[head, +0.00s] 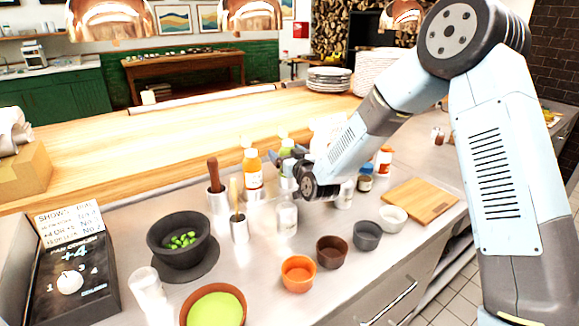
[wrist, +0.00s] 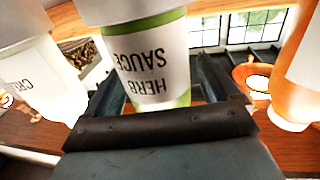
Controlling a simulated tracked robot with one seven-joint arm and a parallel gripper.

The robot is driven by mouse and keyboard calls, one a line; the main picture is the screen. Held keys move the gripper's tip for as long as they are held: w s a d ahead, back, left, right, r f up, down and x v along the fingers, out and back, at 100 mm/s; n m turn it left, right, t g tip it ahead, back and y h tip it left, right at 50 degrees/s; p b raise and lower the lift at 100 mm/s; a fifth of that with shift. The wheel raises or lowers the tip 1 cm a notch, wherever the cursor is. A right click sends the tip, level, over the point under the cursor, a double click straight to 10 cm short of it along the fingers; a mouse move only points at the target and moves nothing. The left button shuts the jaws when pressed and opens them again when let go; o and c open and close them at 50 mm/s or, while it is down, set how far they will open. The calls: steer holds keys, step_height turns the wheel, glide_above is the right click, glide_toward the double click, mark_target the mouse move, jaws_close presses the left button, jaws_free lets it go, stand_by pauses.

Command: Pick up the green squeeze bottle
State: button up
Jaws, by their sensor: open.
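The green squeeze bottle, labelled "HERB SAUCE", stands among other bottles at the back of the steel counter; its top (head: 286,146) shows in the head view behind my gripper (head: 289,163). In the wrist view the bottle (wrist: 150,58) appears upside down, with a white label and a green band. There the two fingers of my gripper (wrist: 166,78) are open, one on each side of the bottle. I cannot tell whether either finger touches it. My gripper and wrist hide most of the bottle in the head view.
An orange bottle (head: 252,170) stands close on the left; a white bottle (wrist: 38,78) stands on the other side. Utensil pots, a dark mortar (head: 165,240), small bowls (head: 331,252) and a cutting board (head: 420,201) share the counter.

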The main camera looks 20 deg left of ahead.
steer(key=shift+w+a, duration=0.2)
steer(key=shift+w, duration=0.05)
steer(key=shift+c, duration=0.2)
steer(key=c, duration=1.2)
